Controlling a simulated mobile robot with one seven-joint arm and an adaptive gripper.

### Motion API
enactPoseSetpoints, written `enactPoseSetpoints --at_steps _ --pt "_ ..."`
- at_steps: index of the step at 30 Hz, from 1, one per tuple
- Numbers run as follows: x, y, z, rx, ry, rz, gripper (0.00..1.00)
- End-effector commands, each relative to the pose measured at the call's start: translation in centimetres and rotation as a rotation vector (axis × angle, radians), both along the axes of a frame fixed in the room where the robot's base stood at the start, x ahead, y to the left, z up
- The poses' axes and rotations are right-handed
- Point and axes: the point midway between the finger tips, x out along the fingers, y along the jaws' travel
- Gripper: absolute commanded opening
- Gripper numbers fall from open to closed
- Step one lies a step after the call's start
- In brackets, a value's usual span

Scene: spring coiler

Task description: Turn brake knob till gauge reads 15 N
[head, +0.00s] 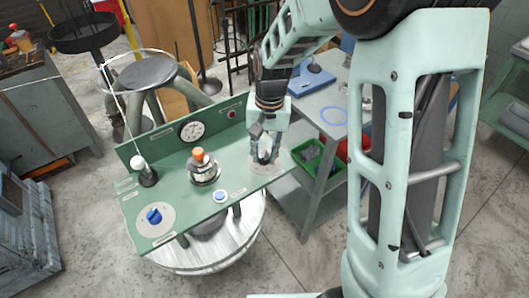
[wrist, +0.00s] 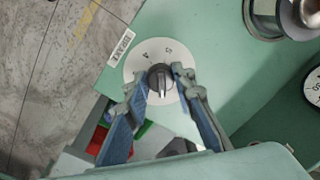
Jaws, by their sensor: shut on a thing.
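The brake knob (wrist: 160,84) is dark, with a raised grip bar, on a round pale dial plate (wrist: 137,64) in the wrist view. A label reading BRAKE (wrist: 120,47) lies beside the plate. My gripper (wrist: 161,76) has one finger on each side of the knob and is shut on it. In the head view my gripper (head: 264,154) points down at the right end of the green panel and mostly hides the knob. The round white gauge (head: 191,130) stands on the panel's back plate; its reading is too small to tell. Its edge shows in the wrist view (wrist: 314,88).
A grey table (head: 322,118) stands close on the right, with green and red bins below.

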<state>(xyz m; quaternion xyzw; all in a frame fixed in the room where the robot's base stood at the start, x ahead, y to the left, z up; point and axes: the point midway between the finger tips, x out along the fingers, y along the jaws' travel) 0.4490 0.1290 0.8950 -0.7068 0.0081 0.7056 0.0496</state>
Motion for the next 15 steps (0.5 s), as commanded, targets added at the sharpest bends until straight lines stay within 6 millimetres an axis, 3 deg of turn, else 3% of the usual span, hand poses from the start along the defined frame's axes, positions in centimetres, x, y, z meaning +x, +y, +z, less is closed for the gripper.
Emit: enactPoseSetpoints --at_steps 3,4,8,15 --pt "0.05 -0.01 0.05 0.000 -0.001 -0.001 0.00" --pt "0.05 -0.01 0.05 0.000 -0.001 -0.001 0.24" --pt "0.04 -0.01 0.05 0.000 -0.001 -0.001 0.39" --pt "0.02 0.00 0.02 0.000 -0.001 -0.001 0.41"
